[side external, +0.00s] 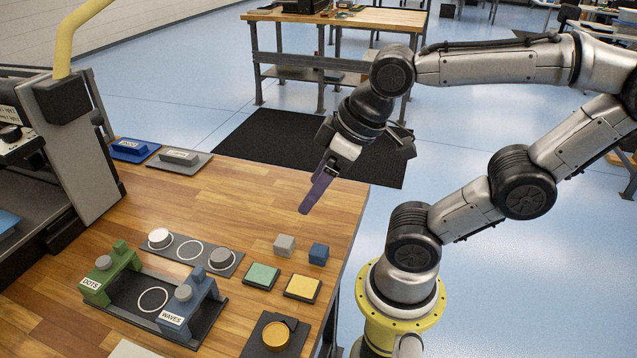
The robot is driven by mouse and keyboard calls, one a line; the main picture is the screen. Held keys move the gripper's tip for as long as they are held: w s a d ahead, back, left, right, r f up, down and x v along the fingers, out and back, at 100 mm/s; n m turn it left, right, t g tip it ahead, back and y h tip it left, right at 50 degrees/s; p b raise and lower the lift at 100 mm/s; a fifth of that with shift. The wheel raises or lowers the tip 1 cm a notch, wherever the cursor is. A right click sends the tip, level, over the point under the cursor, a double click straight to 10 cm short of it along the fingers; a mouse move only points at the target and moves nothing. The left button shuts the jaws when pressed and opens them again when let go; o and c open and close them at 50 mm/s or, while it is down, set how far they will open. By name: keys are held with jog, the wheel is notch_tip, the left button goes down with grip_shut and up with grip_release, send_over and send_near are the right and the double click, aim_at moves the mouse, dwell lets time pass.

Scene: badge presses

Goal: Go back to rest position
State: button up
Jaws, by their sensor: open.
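My gripper (318,190) hangs in the air above the right rear edge of the wooden table (235,185), pointing down and to the left. Its purple fingers overlap in this view, and no object shows between them. It is apart from the tabletop objects. My arm reaches in from the right.
Two presses, green DOTS (108,272) and blue WAVES (190,300), stand on a dark base. Nearby are a ringed strip (205,255), small grey (284,244) and blue (318,253) cubes, green (262,275) and yellow (302,287) pads, and a gold disc (276,335). A large machine (70,140) stands left.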

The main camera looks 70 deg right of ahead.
jog(key=shift+s+d+m, duration=0.2)
jog(key=shift+d+m, duration=0.1)
jog(key=shift+m, duration=0.2)
